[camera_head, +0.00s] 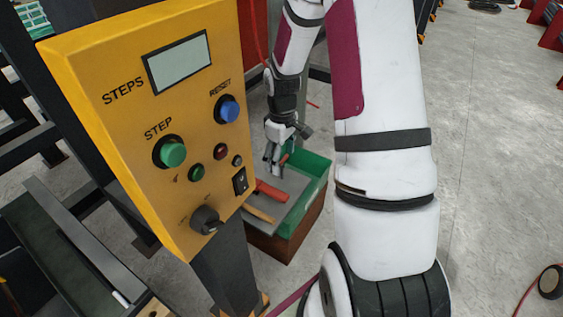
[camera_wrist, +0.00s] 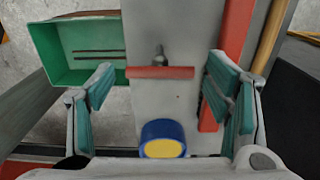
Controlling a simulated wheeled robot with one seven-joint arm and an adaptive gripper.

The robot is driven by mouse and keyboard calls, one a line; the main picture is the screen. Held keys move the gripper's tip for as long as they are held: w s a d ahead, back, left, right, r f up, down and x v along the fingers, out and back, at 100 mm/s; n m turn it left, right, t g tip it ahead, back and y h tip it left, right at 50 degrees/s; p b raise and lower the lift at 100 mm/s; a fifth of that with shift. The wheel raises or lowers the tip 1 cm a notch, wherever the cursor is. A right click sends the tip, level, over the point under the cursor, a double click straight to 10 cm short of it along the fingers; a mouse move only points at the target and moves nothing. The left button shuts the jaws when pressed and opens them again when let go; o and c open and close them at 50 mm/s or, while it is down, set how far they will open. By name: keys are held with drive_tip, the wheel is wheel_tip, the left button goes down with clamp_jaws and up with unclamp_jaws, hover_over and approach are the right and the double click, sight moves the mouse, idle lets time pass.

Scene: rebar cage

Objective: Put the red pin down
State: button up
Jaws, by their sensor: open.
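In the wrist view a red bar with a short dark stub (camera_wrist: 160,73), which looks like the red pin, lies crosswise on a grey surface. My gripper (camera_wrist: 161,88) is open, with its two teal-padded fingers spread wide to either side of the bar and a gap at each end. In the head view my gripper (camera_head: 276,160) points down over the grey tray surface. A small reddish piece (camera_head: 284,159) shows beside the fingers, partly hidden; I cannot tell for sure that it is the pin.
A green bin (camera_wrist: 85,48) holding thin dark rods is beside the grey surface (camera_wrist: 190,20). A longer red bar (camera_wrist: 234,35), a wooden handle (camera_wrist: 272,35) and a blue-and-yellow round thing (camera_wrist: 162,138) are close by. The yellow control panel (camera_head: 155,110) stands left of my arm.

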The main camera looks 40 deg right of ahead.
wheel_tip(320, 180, up, 10)
drive_tip(key=shift+f, duration=0.15)
idle(0.7)
